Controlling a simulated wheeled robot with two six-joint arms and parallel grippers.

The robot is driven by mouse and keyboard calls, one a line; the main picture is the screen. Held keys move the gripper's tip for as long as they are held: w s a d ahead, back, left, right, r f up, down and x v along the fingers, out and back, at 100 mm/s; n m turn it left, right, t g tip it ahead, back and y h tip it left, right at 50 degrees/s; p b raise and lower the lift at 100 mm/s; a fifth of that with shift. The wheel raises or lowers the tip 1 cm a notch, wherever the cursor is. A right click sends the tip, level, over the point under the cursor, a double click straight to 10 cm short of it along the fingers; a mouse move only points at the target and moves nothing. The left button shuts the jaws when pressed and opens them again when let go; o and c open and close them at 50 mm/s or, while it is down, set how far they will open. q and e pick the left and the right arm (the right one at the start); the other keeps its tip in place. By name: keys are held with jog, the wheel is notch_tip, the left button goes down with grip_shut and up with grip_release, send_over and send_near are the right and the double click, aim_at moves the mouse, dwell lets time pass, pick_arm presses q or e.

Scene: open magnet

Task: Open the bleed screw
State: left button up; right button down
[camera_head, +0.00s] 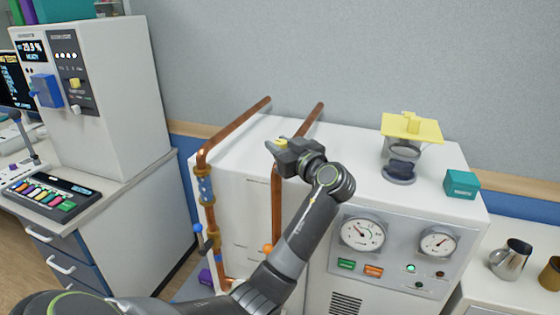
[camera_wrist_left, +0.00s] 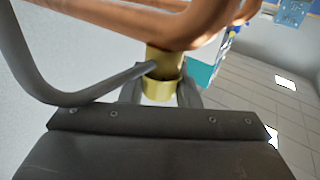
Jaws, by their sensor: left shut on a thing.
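My left gripper (camera_head: 279,146) is at the top of the right-hand copper pipe (camera_head: 311,121), above the white cabinet. It is shut on a small brass fitting, probably the bleed screw (camera_head: 283,141), of which only a bit shows in the head view. In the left wrist view the brass bleed screw (camera_wrist_left: 160,90) sits between the two finger ends, just below the copper pipes (camera_wrist_left: 200,25). A dark curved rod (camera_wrist_left: 100,95) reaches from the left to the brass. The right gripper is not in view.
A second copper pipe (camera_head: 233,126) with a blue-handled valve (camera_head: 198,229) runs at the left. On the white cabinet (camera_head: 350,150) stand a glass vessel with a yellow top (camera_head: 411,127) and a teal box (camera_head: 461,184). Gauges (camera_head: 362,232) face front. A grey wall stands behind.

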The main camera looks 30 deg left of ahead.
pick_arm(q)
jog(key=shift+n+g+y+b, duration=0.6)
jog(key=shift+n+g+b, duration=0.85)
jog(key=shift+g, duration=0.55)
jog(key=o, duration=1)
jog(key=shift+d+f+b, duration=0.1)
jog(key=shift+d+b, duration=0.2)
jog(key=shift+d, duration=0.2)
jog(key=d+b, duration=0.1)
jog(key=d, duration=0.4)
jog(key=s+d+b, duration=0.1)
jog(key=d, duration=0.5)
jog(key=s+d+b, duration=0.1)
jog(key=d+b, duration=0.1)
jog(key=d, duration=0.3)
jog(key=shift+s+d, duration=0.15)
jog(key=shift+s, duration=0.1)
